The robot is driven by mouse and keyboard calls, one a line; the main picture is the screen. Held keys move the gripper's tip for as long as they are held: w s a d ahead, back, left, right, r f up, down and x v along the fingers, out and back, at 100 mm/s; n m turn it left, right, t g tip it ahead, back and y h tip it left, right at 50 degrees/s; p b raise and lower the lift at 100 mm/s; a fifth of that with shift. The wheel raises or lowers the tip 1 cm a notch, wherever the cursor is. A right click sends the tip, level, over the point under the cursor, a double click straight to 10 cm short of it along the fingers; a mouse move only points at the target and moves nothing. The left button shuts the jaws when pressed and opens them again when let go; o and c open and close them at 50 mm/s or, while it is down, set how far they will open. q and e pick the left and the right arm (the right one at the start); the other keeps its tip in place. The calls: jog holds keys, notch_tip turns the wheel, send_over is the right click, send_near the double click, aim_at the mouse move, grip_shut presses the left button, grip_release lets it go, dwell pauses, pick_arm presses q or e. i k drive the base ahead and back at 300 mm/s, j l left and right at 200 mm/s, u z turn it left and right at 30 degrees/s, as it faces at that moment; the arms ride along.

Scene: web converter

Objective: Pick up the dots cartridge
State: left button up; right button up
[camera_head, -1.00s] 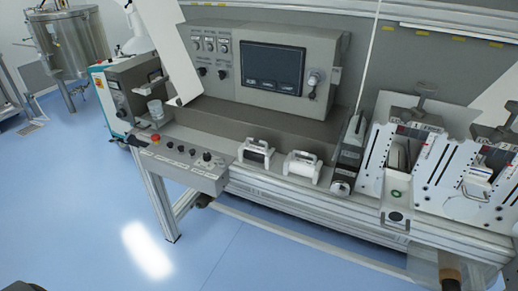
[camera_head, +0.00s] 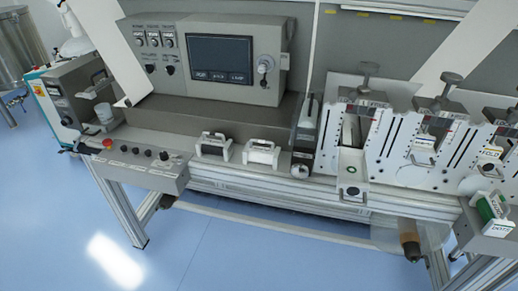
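A grey box-shaped unit (camera_head: 488,232) at the lower right edge carries a label that seems to read "DOTS", with a green and white part (camera_head: 490,207) on top. I take this as the dots cartridge, but the lettering is small and the unit is cut by the picture's edge. Light cartridge-like blocks sit in the slotted white stations, one in the middle station (camera_head: 424,148) and one farther right (camera_head: 488,156); their labels are too small to read surely.
The converter bench has a control box with a screen (camera_head: 221,59) and a button panel (camera_head: 140,165). A roll (camera_head: 410,247) hangs below. The blue floor (camera_head: 230,250) in front is clear.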

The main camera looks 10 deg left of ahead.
aim_at(496, 222)
jog(key=z, duration=1.25)
jog(key=i+j+u, duration=0.5)
jog(key=i, duration=0.15)
